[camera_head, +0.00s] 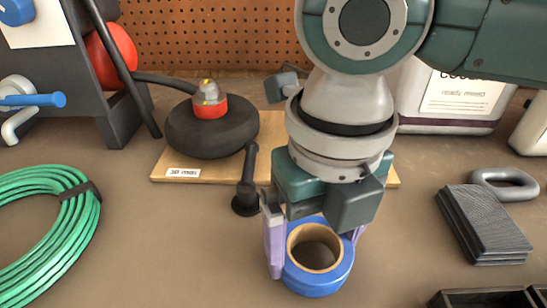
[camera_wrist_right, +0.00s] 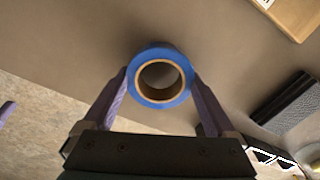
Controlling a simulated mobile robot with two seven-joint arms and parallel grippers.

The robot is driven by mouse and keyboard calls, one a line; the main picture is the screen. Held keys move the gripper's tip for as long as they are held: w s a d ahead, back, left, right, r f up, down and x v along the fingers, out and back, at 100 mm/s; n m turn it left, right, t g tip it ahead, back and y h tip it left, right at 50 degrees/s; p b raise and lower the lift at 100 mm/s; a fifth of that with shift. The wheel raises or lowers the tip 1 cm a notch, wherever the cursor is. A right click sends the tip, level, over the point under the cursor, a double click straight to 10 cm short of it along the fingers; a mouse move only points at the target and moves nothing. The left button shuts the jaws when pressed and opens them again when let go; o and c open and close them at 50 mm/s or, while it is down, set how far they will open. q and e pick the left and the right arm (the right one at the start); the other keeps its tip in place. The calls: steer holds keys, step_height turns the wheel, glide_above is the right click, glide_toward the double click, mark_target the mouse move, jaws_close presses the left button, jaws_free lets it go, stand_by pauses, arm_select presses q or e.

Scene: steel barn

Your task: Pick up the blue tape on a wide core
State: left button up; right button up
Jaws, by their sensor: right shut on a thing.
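The blue tape (camera_head: 318,284) is a roll on a wide tan cardboard core, near the front middle of the bench in the head view. In the right wrist view the blue tape (camera_wrist_right: 160,99) sits between the fingertips, its hole facing the camera. My right gripper (camera_head: 315,248) is shut on the tape, with one purple finger on each side of its outer wall. The same right gripper shows in the wrist view (camera_wrist_right: 160,88). Whether the tape touches the bench I cannot tell.
A green coiled hose (camera_head: 62,225) lies at the left. A wooden board (camera_head: 190,172) with a dark round object (camera_head: 212,135) is behind. A dark ribbed block (camera_head: 484,225) and a grey ring handle (camera_head: 505,185) lie at the right. A dark tray (camera_head: 485,298) is at the front right.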

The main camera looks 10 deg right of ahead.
step_height(320, 180, up, 19)
steer(key=p, duration=0.3)
steer(key=shift+r, duration=0.15)
stand_by(0.7)
